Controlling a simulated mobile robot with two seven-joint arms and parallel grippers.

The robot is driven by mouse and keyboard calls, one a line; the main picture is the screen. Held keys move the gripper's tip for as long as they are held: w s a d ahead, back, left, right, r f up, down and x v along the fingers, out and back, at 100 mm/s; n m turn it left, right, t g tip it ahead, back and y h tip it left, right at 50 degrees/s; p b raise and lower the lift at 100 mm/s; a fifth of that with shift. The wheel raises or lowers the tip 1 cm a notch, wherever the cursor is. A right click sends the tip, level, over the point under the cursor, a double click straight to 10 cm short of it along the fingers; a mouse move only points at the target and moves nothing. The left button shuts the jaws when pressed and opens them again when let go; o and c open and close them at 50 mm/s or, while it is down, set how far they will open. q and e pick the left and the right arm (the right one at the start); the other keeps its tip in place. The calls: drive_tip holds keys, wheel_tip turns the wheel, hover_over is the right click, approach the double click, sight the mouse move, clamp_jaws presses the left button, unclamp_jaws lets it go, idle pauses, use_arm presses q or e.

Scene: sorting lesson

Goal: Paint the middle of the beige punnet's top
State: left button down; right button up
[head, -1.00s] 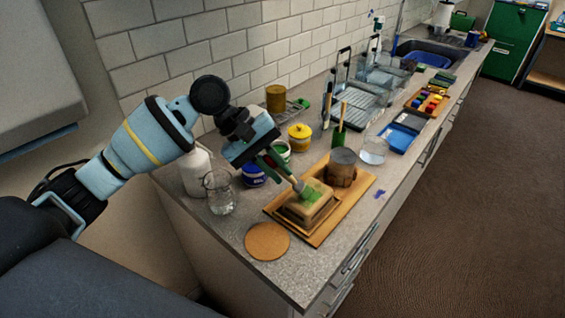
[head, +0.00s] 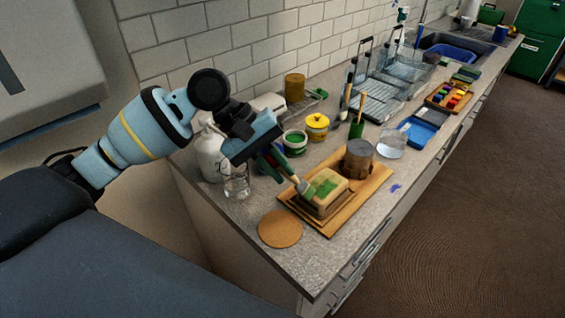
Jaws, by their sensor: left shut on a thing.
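The beige punnet (head: 333,203) lies upside down or closed, with its flat top up, on a wooden board (head: 366,188). Green paint (head: 325,186) covers part of its top. My left gripper (head: 277,165) is shut on a paintbrush (head: 294,180) and holds it slanting down to the right. The bristles are at the left edge of the punnet's top; I cannot tell whether they touch it. An open pot of green paint (head: 295,137) stands behind the gripper. My right gripper is not in view.
A brown pot (head: 358,160) stands on the board behind the punnet. A round cork mat (head: 280,229) lies at the front. A glass beaker (head: 237,186) and a white bottle (head: 211,155) stand left, a yellow-lidded pot (head: 317,126) behind, a clear bowl (head: 391,146) right.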

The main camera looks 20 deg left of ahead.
use_arm(q)
drive_tip(key=shift+a, duration=0.1)
drive_tip(key=shift+w+a, duration=0.2)
drive_tip(key=shift+a, duration=0.2)
drive_tip(key=shift+w+d, duration=0.35)
drive_tip(key=shift+w, duration=0.45)
drive_tip(key=shift+w+d+f, duration=0.2)
drive_tip(key=shift+w, duration=0.5)
drive_tip(key=shift+w+d, duration=0.3)
drive_tip(key=shift+w, duration=0.5)
drive_tip(key=shift+w+d, duration=0.25)
drive_tip(key=shift+w, duration=0.6)
